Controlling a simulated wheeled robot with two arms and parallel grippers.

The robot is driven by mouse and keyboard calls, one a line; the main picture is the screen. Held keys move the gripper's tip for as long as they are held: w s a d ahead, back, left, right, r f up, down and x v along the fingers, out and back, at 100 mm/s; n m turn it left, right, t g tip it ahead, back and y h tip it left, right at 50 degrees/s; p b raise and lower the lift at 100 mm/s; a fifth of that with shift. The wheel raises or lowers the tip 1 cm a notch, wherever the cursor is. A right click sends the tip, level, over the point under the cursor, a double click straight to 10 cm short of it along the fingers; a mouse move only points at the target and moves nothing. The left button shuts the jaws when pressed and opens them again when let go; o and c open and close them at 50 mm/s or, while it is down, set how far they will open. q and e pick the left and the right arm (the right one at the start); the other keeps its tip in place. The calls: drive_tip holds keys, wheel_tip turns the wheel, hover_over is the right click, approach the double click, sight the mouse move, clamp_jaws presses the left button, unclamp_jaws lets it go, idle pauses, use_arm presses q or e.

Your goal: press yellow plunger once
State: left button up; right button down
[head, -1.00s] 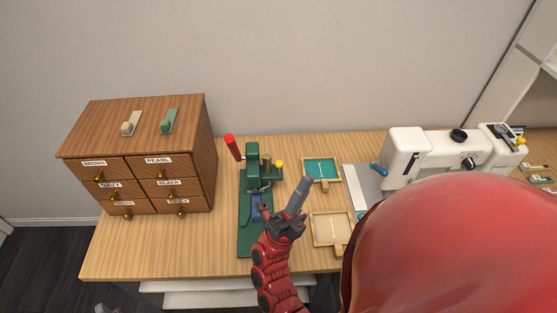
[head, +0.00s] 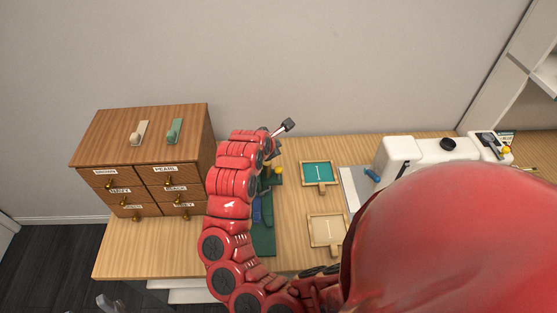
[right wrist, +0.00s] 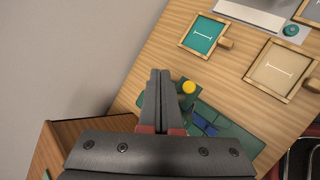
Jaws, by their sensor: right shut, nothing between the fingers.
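The yellow plunger (right wrist: 189,87) is a round yellow knob on the green press (right wrist: 226,136), just right of my right fingertips in the right wrist view. In the head view the plunger (head: 278,170) shows beside my right arm, which hides much of the press (head: 263,235). My right gripper (head: 287,126) is shut and empty, above and behind the press in the head view. In the right wrist view its closed fingers (right wrist: 159,75) appear left of the plunger; I cannot tell the height gap.
A wooden drawer cabinet (head: 140,150) stands left of my right arm. A teal tray (head: 319,173) and a beige tray (head: 326,231) lie right of the press. A white sewing machine (head: 415,155) stands farther right. The wall (head: 330,60) is close behind.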

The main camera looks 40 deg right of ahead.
drive_tip(key=shift+f, duration=0.1)
drive_tip(key=b, duration=0.1)
hover_over(277, 171)
wheel_tip(277, 171, down, 7)
drive_tip(key=shift+a+r, duration=0.15)
drive_tip(key=f+b, duration=0.1)
drive_tip(key=b, duration=0.1)
drive_tip(key=shift+f+b, duration=0.35)
drive_tip(key=shift+f, duration=0.2)
drive_tip(key=shift+b, duration=0.3)
idle(1.4)
drive_tip(key=shift+f+b, duration=0.3)
drive_tip(key=shift+b, duration=0.65)
